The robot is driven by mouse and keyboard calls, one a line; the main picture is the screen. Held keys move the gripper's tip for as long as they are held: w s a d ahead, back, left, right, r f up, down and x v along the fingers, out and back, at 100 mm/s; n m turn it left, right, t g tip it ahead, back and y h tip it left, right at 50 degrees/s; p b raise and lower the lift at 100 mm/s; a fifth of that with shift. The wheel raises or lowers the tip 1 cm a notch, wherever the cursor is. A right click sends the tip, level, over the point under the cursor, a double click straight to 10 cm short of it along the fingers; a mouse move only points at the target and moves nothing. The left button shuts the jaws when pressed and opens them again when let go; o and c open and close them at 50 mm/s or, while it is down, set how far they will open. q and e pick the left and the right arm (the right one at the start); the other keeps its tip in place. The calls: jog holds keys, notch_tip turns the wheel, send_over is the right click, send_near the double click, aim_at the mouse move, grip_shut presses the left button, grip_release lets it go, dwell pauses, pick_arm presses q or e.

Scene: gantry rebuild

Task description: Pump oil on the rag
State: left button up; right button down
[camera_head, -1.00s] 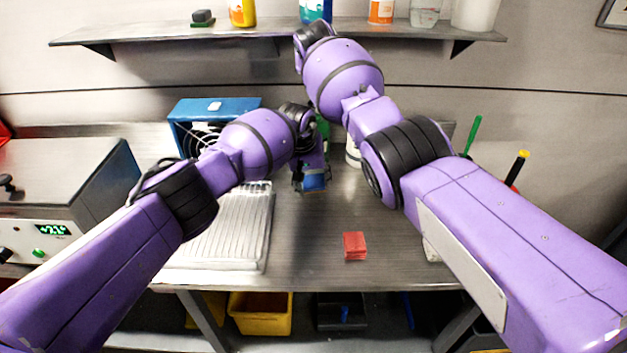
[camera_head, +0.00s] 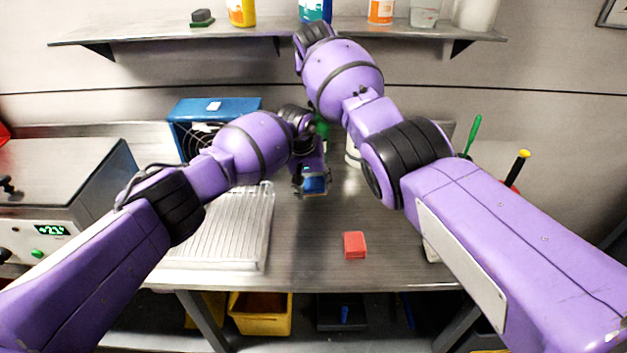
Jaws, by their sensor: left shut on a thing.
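My left gripper (camera_head: 313,183) is above the middle of the bench, shut on a small blue thing (camera_head: 314,184). What that thing is I cannot tell, as the fingers and wrist cover much of it. A green thing (camera_head: 322,127) shows partly behind the left wrist; it may be an oil can, but most of it is hidden. A folded red cloth block (camera_head: 355,245), which looks like the rag, lies on the bench to the right of and nearer than the left gripper, apart from it. My right arm reaches up to the shelf area; its gripper is hidden.
A ribbed light tray (camera_head: 225,228) lies left on the steel bench (camera_head: 310,265). A blue fan box (camera_head: 212,105) stands behind it. A white container (camera_head: 353,152) is partly hidden by my right arm. Bottles line the shelf (camera_head: 270,31) above. Screwdrivers (camera_head: 473,135) stand at right.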

pick_arm(q)
jog(key=shift+s+f, duration=0.1)
jog(key=shift+s, duration=0.4)
pick_arm(e)
jog(key=shift+f, duration=0.35)
pick_arm(q)
jog(key=shift+s, duration=2.45)
pick_arm(e)
jog(key=shift+r, duration=0.6)
